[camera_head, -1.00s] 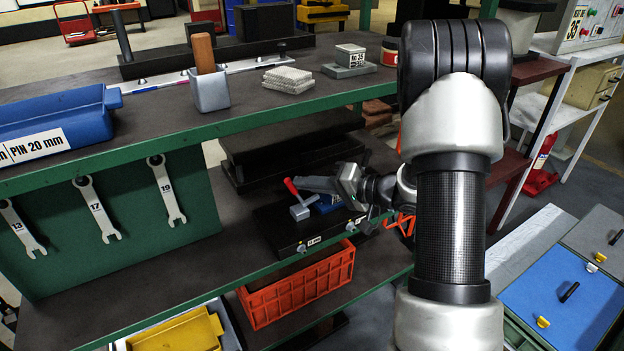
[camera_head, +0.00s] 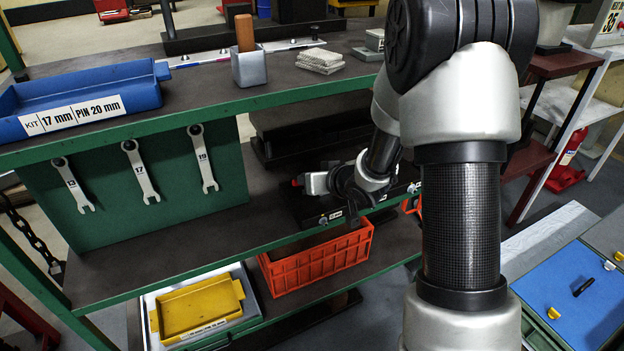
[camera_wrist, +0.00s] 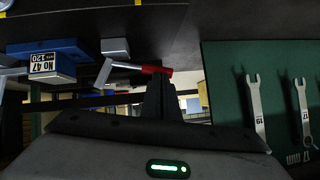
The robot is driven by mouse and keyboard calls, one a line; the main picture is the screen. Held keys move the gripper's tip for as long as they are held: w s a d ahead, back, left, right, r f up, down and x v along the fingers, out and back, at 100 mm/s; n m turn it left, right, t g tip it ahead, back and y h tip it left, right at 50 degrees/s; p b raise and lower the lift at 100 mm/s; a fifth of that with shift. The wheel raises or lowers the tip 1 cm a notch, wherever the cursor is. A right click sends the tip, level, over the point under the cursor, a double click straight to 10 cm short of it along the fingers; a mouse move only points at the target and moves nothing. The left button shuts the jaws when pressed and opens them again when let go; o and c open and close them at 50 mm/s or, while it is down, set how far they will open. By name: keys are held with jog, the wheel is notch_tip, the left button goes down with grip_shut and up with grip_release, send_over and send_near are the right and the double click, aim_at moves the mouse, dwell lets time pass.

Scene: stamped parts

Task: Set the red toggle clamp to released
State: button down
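The red toggle clamp shows in the wrist view as a red grip (camera_wrist: 157,70) on a bent grey lever, which lies sideways near a dark surface. In the head view only a bit of its red grip (camera_head: 295,183) shows on the lower shelf; my wrist hides most of the clamp. My gripper (camera_wrist: 160,77) appears as one dark wedge with its fingers together, its tip right at the red grip. I cannot tell whether it touches the grip, and nothing visible is held between the fingers. In the head view my gripper (camera_head: 316,184) reaches in from the right.
A blue block with a white label (camera_wrist: 52,65) and a grey block (camera_wrist: 115,47) stand near the clamp. Wrenches (camera_head: 140,170) hang on a green panel (camera_head: 90,215) to the left. An orange crate (camera_head: 320,262) sits below. The upper shelf (camera_head: 200,112) overhangs the clamp.

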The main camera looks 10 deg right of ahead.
jog(key=shift+a+f+b, duration=0.25)
jog(key=shift+f+b, duration=0.15)
jog(key=shift+f, duration=0.05)
dwell(0.4)
